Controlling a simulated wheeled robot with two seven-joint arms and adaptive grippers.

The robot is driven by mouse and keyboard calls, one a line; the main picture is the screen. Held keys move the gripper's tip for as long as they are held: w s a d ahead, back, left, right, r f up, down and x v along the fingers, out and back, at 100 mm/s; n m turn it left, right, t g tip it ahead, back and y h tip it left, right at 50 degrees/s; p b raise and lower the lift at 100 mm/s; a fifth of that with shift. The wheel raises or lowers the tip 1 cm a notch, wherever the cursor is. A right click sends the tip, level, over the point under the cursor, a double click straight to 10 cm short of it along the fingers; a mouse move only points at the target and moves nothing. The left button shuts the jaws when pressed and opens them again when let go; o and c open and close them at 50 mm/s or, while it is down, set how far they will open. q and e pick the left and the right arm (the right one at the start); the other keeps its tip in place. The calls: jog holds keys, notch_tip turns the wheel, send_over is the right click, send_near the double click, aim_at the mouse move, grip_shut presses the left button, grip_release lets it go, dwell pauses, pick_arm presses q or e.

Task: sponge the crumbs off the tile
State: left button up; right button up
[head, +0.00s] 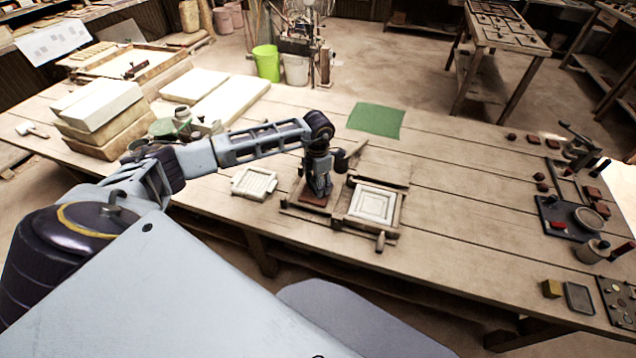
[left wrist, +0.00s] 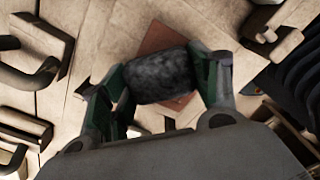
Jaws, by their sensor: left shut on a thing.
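My left gripper (head: 321,190) reaches down over the press on the table. In the left wrist view, the left gripper (left wrist: 165,85) is shut on a dark grey, mottled sponge (left wrist: 160,76) held between its two green-edged fingers. A reddish-brown tile (left wrist: 164,38) lies behind the sponge, which hides much of it. The tile also shows in the head view (head: 312,202), below the gripper. I cannot tell whether the sponge touches the tile. Crumbs cannot be made out. My right gripper is not in view.
A framed white mould (head: 374,204) lies right of the tile, and a pale ribbed rack (head: 254,184) left of it. A green cloth (head: 376,120) lies behind. Small dark red pieces and trays (head: 567,222) stand at the right. The tabletop between is clear.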

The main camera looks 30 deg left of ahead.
pick_arm(q)
jog(key=shift+r+p, duration=0.65)
jog(key=shift+r, duration=0.55)
jog(key=shift+r+p, duration=0.7)
jog(key=shift+r, duration=0.55)
jog(key=shift+r+p, duration=0.45)
jog(key=shift+r, duration=0.3)
jog(key=shift+r+p, duration=0.35)
jog(key=shift+r, duration=0.3)
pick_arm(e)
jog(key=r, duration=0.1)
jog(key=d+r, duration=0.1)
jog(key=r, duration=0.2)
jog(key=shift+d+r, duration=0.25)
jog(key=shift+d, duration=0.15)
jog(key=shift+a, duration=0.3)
